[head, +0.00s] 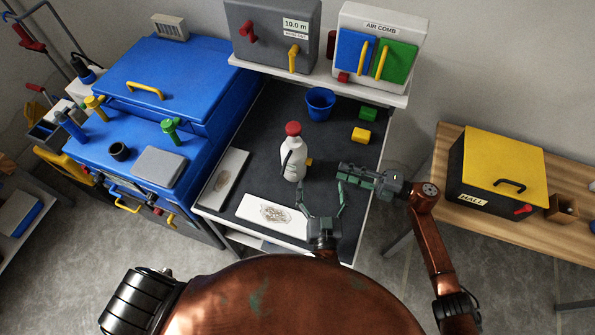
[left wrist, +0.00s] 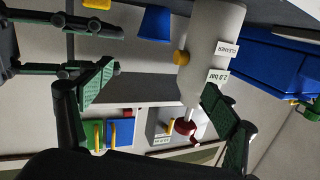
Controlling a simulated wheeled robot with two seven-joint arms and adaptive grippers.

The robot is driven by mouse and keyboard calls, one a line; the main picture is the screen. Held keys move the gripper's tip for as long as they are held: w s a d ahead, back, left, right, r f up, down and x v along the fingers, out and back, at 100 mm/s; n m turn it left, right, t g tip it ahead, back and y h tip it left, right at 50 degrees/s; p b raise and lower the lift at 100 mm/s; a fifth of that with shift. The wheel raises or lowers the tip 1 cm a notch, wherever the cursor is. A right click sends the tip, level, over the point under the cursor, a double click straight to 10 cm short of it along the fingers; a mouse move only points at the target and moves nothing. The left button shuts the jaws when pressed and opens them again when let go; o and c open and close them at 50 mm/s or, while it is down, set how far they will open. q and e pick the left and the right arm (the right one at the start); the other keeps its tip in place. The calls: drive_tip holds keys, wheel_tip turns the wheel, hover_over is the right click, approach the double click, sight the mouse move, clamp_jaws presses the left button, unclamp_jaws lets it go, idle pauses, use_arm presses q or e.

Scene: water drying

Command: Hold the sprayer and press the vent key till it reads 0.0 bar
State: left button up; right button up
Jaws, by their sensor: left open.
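The sprayer (head: 293,165) is a white bottle with a red top, standing upright on the dark bench mat. In the left wrist view the sprayer (left wrist: 208,45) appears upside down, with labels "CLEANER" and "2.0 bar". The yellow vent key (left wrist: 181,58) sticks out of its side; it also shows in the head view (head: 309,162), on the bottle's right. My left gripper (head: 323,190) is open and empty, in front and to the right of the sprayer. My right gripper (head: 340,172) points left toward the key, apart from it, its fingers spread in the left wrist view (left wrist: 85,48).
A blue cup (head: 320,103), green block (head: 368,113) and yellow block (head: 360,135) sit behind on the mat. A stained white plate (head: 272,214) lies in front of the sprayer, a grey one (head: 225,178) to the left. A blue cabinet (head: 165,85) borders the bench.

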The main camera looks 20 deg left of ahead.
use_arm(q)
drive_tip(key=n+y, duration=0.2)
approach(294, 151)
drive_tip(key=w+f, duration=0.1)
drive_tip(key=w+a+f, duration=0.1)
drive_tip(key=w, duration=0.1)
drive_tip(key=w+f, duration=0.1)
drive_tip(key=f, duration=0.1)
drive_tip(key=shift+w+a, duration=0.2)
drive_tip(key=shift+a, duration=0.05)
drive_tip(key=shift+w+a, duration=0.25)
drive_tip(key=shift+w, duration=0.05)
drive_tip(key=shift+x, duration=3.6)
drive_tip(key=shift+c, duration=0.3)
drive_tip(key=c, duration=1.7)
use_arm(e)
clamp_jaws()
